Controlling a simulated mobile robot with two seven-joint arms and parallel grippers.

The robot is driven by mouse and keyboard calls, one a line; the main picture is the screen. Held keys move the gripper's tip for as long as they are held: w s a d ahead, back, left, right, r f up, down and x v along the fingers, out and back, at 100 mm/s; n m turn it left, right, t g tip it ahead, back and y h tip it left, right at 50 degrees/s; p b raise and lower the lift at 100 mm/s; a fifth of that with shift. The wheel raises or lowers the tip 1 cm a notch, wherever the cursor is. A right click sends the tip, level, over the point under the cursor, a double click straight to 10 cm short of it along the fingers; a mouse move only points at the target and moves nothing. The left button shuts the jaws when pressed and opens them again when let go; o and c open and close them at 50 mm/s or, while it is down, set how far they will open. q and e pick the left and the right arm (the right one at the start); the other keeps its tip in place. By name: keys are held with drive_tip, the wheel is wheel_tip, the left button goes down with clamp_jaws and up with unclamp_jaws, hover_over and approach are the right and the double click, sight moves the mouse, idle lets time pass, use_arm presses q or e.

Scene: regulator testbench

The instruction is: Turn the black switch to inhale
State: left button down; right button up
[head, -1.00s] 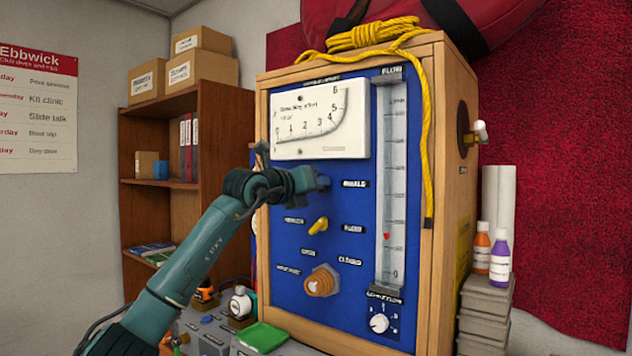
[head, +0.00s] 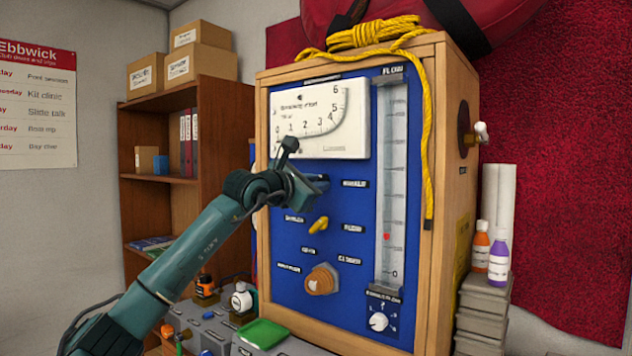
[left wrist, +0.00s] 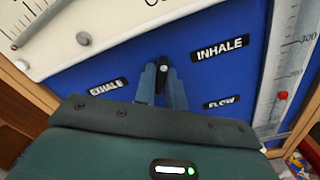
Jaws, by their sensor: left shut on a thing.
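The black switch (left wrist: 163,66) is on the blue panel in the left wrist view, between the tips of my left gripper (left wrist: 162,84). The gripper is shut on it, one finger on each side. The EXHALE label (left wrist: 108,87) is left of the switch and the INHALE label (left wrist: 220,48) is to its right, in a tilted view. The switch's upper end lies between the two labels. In the head view my left gripper (head: 318,185) reaches the panel below the white gauge, and its body mostly hides the switch. My right gripper is not in view.
The white gauge (head: 330,115) is just above the gripper. A yellow knob (head: 318,225) and an orange knob (head: 321,280) are below. The flow tube (head: 391,190) stands to the right. A grey bench unit with a green tray (head: 264,334) lies in front.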

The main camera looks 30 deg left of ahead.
use_arm(q)
drive_tip(key=shift+m, duration=1)
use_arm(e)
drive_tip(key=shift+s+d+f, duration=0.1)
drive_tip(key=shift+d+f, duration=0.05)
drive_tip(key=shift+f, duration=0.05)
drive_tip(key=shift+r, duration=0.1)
use_arm(q)
drive_tip(key=c, duration=1.7)
unclamp_jaws()
drive_tip(key=shift+o, duration=1.2)
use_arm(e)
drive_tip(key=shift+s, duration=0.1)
use_arm(q)
drive_tip(key=shift+s, duration=0.1)
